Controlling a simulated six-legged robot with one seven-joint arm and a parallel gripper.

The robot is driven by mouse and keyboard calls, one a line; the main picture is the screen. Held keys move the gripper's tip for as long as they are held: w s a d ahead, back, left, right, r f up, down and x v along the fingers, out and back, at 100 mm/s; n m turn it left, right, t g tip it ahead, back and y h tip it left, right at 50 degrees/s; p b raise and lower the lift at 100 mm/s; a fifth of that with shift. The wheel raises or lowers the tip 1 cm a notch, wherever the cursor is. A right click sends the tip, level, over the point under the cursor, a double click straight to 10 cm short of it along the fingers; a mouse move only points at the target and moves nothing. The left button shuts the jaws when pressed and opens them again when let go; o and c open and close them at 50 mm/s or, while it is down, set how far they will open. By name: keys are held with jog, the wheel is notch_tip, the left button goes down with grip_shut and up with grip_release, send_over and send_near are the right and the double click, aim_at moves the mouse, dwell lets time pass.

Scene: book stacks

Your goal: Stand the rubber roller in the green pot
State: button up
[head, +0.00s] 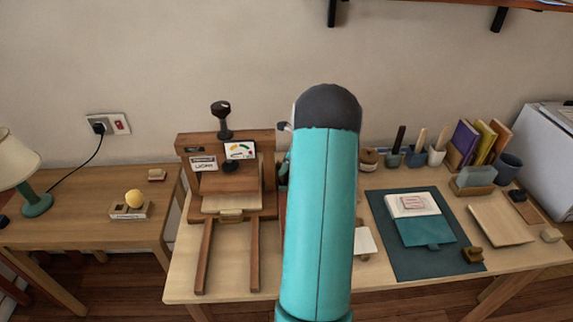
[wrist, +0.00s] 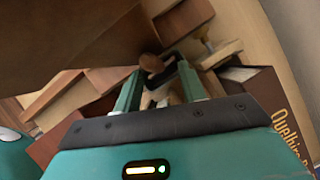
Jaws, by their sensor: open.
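A small green pot (head: 392,160) stands at the back of the table in the head view, with a dark-handled tool upright in it. My gripper (wrist: 161,72) is open in the wrist view, its two green fingers apart. A brown rounded wooden end (wrist: 151,63) and a dark bar show at and between the fingertips; this may be the rubber roller, but I cannot tell for sure. No grip on it is visible. In the head view my teal arm hides the gripper and the table's middle.
A wooden press (head: 228,180) stands left of my arm. Right of it lie a dark teal mat (head: 400,262) with a book, several upright books (head: 478,140) and a board (head: 500,222). A blue pot (head: 415,159) and a white pot (head: 437,157) flank the green pot's right.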

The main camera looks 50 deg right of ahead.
jog(key=v, duration=1.3)
jog(key=shift+w, duration=0.25)
